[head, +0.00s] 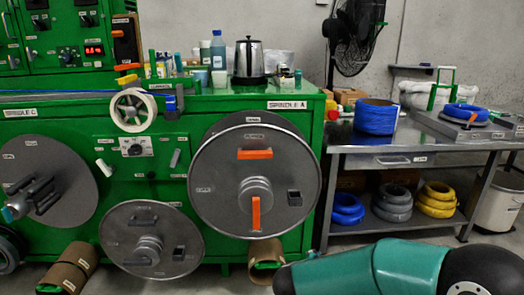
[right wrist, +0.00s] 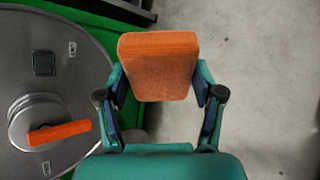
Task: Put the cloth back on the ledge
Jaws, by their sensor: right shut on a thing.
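My right gripper (right wrist: 160,95) is shut on an orange, fuzzy-surfaced block-like piece, which looks like the folded cloth (right wrist: 158,65). The piece sits between the two fingers, beside the grey reel and over bare floor. In the head view only part of my right arm shows at the bottom right, and neither the cloth nor that gripper can be made out. The green machine's top ledge (head: 215,92) runs along the back and carries a kettle (head: 249,62) and bottles. My left gripper is not in view.
The large spindle A reel (head: 219,185) with orange handles faces me, and shows left in the right wrist view (right wrist: 85,60). A metal table (head: 350,145) with a blue cable coil (head: 376,117) stands at right. Concrete floor (right wrist: 265,80) is clear.

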